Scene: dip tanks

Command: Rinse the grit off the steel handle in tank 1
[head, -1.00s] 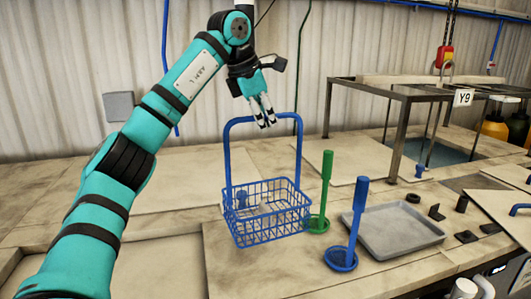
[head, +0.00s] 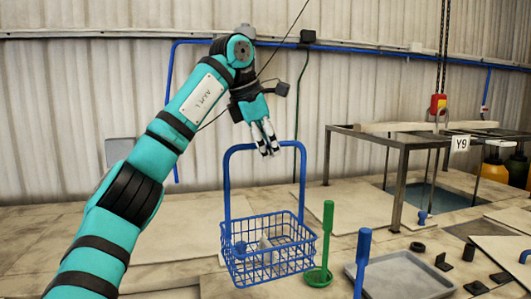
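A blue wire basket (head: 262,224) with a tall hoop handle hangs under my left gripper (head: 268,152). The fingers are closed around the top bar of the hoop. The basket appears slightly clear of the bench. A light grey piece (head: 265,246), possibly the steel handle, lies inside, partly hidden by the wires, with a small blue thing beside it. Grit on it is too small to make out. My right gripper is out of view.
A green upright tool (head: 328,240) and a blue one (head: 362,262) stand just right of the basket. A grey tray (head: 410,283) and several small dark parts lie farther right. The tank's frame legs (head: 400,185) are obstacles. The bench left of the basket is clear.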

